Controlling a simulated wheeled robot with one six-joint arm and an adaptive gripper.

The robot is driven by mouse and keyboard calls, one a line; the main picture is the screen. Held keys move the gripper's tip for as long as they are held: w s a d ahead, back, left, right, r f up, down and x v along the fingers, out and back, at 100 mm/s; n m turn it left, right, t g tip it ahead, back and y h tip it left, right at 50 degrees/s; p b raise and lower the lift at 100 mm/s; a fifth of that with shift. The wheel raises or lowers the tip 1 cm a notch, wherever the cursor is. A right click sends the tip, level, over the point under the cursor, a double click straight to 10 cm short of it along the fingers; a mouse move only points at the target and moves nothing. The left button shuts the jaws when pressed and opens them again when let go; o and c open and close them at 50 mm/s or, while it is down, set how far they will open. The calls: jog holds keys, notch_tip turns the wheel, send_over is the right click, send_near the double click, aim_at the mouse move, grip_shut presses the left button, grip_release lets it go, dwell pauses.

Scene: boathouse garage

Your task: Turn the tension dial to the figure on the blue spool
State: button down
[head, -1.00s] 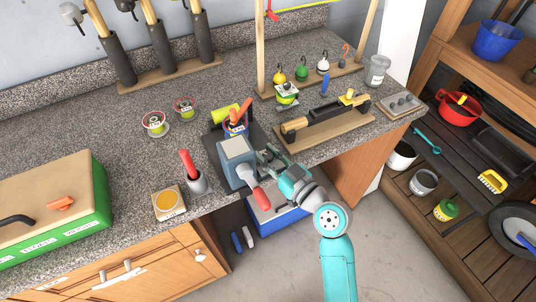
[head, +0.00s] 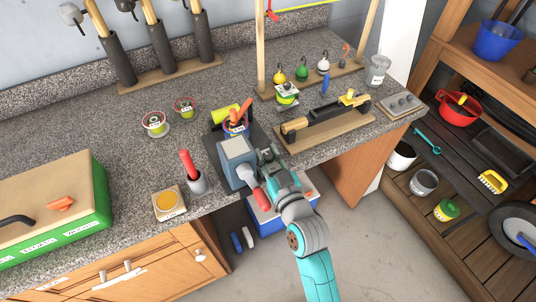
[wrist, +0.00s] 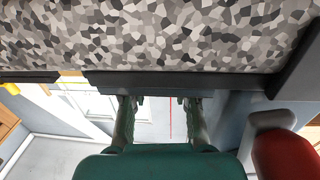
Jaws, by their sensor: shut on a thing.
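The winder, a blue-grey box (head: 236,155) on a dark base plate, stands at the worktop's front edge with a red crank grip (head: 260,195). In the wrist view both fingers (wrist: 159,103) reach a dark edge, and the crank grip shows at the lower right.
A wooden stand with a dark roller (head: 325,120) is to the right. A cup with a red handle (head: 198,184) and a yellow-topped scale (head: 169,204) stand near the front edge. A blue box (head: 265,222) is below.

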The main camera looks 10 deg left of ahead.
jog(key=shift+f, duration=0.1)
jog(key=c, duration=0.8)
grip_release()
jog(key=shift+c, duration=0.2)
jog(key=shift+w+n+g+y, duration=0.1)
jog(key=shift+n+g+y, duration=0.3)
jog(key=shift+g+y, duration=0.15)
jog(key=shift+n+g+y, duration=0.55)
jog(key=shift+n+y, duration=0.15)
jog(key=shift+y, duration=0.05)
